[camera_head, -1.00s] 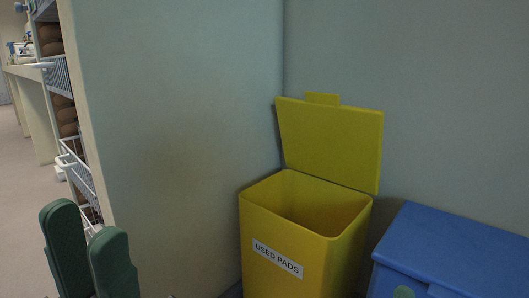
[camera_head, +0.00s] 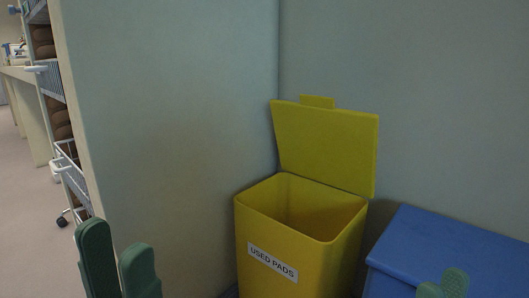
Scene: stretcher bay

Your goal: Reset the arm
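My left gripper (camera_head: 117,243) shows at the lower left as two upright green fingers. They stand apart with nothing between them, in front of the wall's edge. My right gripper (camera_head: 443,284) shows only as green fingertips at the bottom right, in front of the blue bin. Its fingertips overlap in the picture, so its opening cannot be judged. The rest of both arms is out of view.
A yellow bin (camera_head: 264,240) labelled USED PADS stands in the corner, its lid (camera_head: 325,145) raised. The inside that shows looks empty. A blue lidded bin (camera_head: 440,243) is to its right. A wall (camera_head: 165,130) fills the left middle; a shelf rack (camera_head: 60,130) stands beyond it.

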